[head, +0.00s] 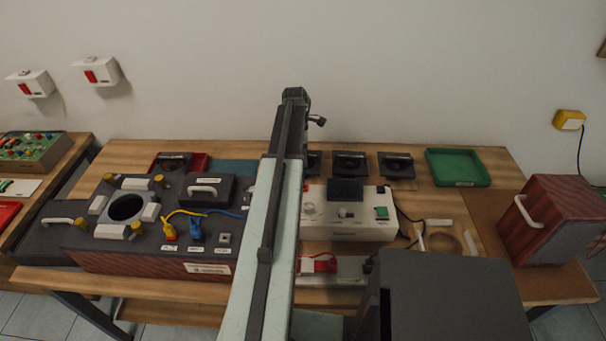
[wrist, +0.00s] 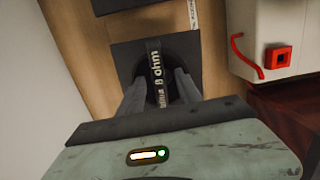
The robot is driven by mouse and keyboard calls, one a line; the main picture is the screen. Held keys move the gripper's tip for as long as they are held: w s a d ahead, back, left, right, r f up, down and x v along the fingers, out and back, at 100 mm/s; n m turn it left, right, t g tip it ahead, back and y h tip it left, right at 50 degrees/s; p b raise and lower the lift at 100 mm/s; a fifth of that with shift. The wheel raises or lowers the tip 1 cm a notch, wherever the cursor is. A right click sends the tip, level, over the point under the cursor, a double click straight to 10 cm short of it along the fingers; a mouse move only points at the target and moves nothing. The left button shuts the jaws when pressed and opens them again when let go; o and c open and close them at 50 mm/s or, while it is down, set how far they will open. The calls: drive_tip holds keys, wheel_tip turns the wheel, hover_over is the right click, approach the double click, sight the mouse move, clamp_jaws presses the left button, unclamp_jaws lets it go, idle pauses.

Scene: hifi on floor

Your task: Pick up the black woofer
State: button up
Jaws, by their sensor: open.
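In the wrist view a black woofer (wrist: 123,62) lies on the wooden table, a square plate with a round middle. A raised dark strip with white lettering ending in "8 ohm" (wrist: 154,68) crosses it. My gripper (wrist: 158,82) is open, one finger on each side of this strip, above the woofer; I cannot tell whether they touch it. In the head view several black woofers show: one (head: 313,164) partly hidden by my arm, two to its right (head: 350,165) (head: 397,165), and one in a red tray (head: 172,161). The fingers are hidden there.
A white box (head: 345,215) with controls stands in front of the woofers. A green tray (head: 458,167) is at the back right and a dark red speaker box (head: 553,220) at the right. A large dark cabinet (head: 150,235) lies at the left. The wall (head: 400,70) is behind.

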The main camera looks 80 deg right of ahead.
drive_tip(key=shift+r, duration=0.1)
drive_tip(key=shift+f, duration=0.25)
idle(0.3)
clamp_jaws()
idle(1.5)
